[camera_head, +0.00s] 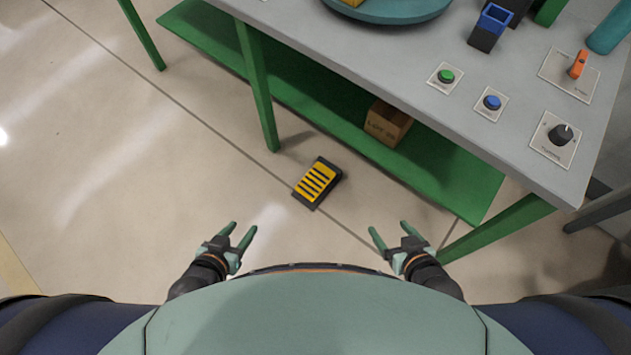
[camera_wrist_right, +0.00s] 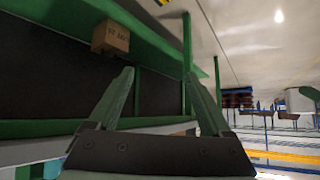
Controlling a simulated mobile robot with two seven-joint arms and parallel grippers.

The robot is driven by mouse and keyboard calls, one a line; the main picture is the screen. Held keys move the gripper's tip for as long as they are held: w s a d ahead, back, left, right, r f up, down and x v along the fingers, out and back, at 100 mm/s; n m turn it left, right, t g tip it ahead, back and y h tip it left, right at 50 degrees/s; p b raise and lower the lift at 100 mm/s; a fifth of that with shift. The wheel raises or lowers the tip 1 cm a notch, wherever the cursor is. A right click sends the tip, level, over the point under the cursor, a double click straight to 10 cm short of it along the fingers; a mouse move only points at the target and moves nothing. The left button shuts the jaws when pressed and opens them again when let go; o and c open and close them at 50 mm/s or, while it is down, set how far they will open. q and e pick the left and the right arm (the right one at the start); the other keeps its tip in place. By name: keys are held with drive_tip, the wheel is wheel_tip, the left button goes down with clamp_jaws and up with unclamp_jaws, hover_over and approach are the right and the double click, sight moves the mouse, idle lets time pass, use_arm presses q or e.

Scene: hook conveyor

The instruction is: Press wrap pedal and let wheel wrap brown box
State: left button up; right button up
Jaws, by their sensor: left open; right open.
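The pedal (camera_head: 317,182), black with yellow stripes, lies on the floor in front of the bench. The teal wheel (camera_head: 390,12) is a round plate on the bench top, cut off by the top edge. A sliver of a yellowish-brown item (camera_head: 352,2) shows on it. A brown box (camera_head: 387,123) with lettering sits on the green lower shelf; the right wrist view shows it too (camera_wrist_right: 110,39). My left gripper (camera_head: 241,229) is open and empty, below and left of the pedal. My right gripper (camera_head: 390,230) is open and empty, below and right of it; its fingers (camera_wrist_right: 159,75) show apart.
The grey bench top (camera_head: 400,58) carries a green button (camera_head: 446,76), a blue button (camera_head: 492,102), a black knob (camera_head: 561,134), an orange switch (camera_head: 579,64) and a blue holder (camera_head: 490,27). Green legs (camera_head: 258,90) stand near the pedal. The floor (camera_head: 130,170) at left is clear.

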clamp_jaws()
idle(0.5)
idle(1.0)
